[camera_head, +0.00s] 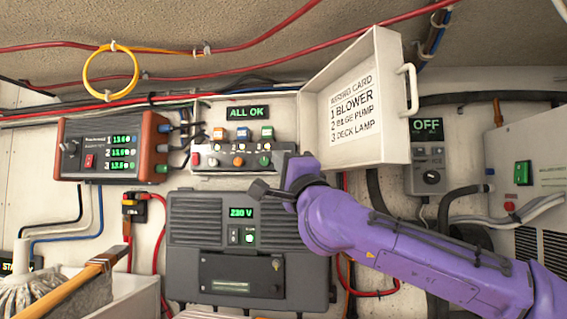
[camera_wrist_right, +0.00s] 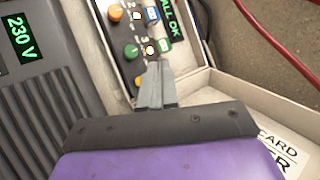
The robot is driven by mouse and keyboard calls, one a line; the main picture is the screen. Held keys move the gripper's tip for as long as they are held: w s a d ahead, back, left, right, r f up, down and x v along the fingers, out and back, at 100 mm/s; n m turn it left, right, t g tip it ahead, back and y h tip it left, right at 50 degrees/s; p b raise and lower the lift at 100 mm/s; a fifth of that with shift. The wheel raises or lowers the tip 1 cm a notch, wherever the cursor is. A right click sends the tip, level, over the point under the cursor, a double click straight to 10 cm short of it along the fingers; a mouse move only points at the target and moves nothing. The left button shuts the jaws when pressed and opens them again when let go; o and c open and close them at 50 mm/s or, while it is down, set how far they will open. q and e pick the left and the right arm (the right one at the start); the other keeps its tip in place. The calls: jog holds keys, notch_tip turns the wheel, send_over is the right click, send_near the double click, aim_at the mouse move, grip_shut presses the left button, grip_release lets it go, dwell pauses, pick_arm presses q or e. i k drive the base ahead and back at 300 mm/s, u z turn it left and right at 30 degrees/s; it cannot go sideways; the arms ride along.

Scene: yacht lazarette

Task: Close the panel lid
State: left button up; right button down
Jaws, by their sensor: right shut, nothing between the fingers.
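The panel lid (camera_head: 345,75) is a white shallow lid with a printed wiring card (camera_head: 353,106) inside and a handle (camera_head: 408,90) on its right edge. It stands open to the right of the panel box (camera_head: 287,106). The box shows an "ALL OK" display (camera_head: 248,113) and several coloured knobs and plugs. My right gripper (camera_head: 259,189) is shut and empty, just below the panel. In the right wrist view, its fingers (camera_wrist_right: 155,85) point towards the knobs, and part of the lid (camera_wrist_right: 235,93) shows at right. Contact cannot be told. My left gripper is out of view.
A grey 230 V unit (camera_head: 190,225) sits below the panel. An orange-sided display box (camera_head: 110,147) is at left, an "OFF" switch box (camera_head: 427,157) at right. Red cables (camera_head: 270,60) run above.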

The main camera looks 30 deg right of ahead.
aim_at(357, 119)
jog(key=z, duration=0.05)
jog(key=k, duration=1.5)
jog(key=u, duration=0.05)
